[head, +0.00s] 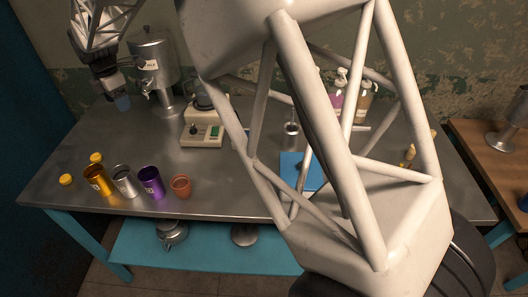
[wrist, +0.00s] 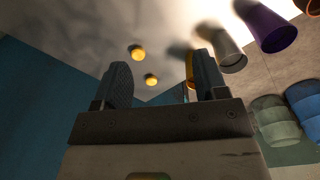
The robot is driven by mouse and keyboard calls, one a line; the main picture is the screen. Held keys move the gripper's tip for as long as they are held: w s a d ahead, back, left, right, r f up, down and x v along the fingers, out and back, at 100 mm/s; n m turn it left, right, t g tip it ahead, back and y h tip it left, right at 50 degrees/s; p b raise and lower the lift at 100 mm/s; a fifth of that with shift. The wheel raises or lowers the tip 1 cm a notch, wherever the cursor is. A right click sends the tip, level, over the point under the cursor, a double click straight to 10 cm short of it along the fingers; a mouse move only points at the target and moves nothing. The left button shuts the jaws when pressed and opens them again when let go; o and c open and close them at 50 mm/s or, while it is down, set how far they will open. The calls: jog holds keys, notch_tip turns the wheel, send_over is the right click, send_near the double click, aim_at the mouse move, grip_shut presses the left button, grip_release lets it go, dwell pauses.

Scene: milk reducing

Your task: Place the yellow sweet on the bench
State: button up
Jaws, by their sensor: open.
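Two small yellow sweets rest on the left end of the grey metal bench (head: 240,190). One yellow sweet (head: 66,180) lies near the left edge, and the other yellow sweet (head: 96,157) sits behind the gold cup. In the wrist view, one sweet (wrist: 137,53) and the other sweet (wrist: 151,80) appear between the fingers in the picture, apart from them. My gripper (head: 118,95) is at the upper left, by the dispenser. In the wrist view my gripper (wrist: 162,68) is open, with nothing held between its fingers.
A gold cup (head: 97,178), silver cup (head: 124,181), purple cup (head: 150,181) and terracotta cup (head: 181,185) stand along the front left. A metal dispenser (head: 153,62) and a hotplate device (head: 203,133) stand behind. A blue mat (head: 290,170) is partly hidden by my arm.

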jog(key=s+d+r+m, duration=0.2)
jog(key=d+r+m, duration=0.2)
jog(key=d, duration=0.9)
jog(key=s+d+r+m+t, duration=0.1)
jog(key=d+r+m, duration=0.35)
jog(key=d, duration=0.85)
jog(key=s+d+r+m, duration=0.25)
jog(key=d+m, duration=0.25)
jog(key=d, duration=0.8)
jog(key=s+d+m, duration=0.8)
jog(key=s+d, duration=0.3)
jog(key=d, duration=0.5)
jog(key=s+d+f+m, duration=0.2)
jog(key=s+d+m, duration=0.1)
jog(key=s+d, duration=0.2)
jog(key=s+d+f+m+t, duration=0.1)
jog(key=s+d+m, duration=0.3)
jog(key=s, duration=0.5)
jog(key=shift+s+d+f, duration=0.3)
jog(key=shift+d+f, duration=0.2)
jog(key=shift+f, duration=0.25)
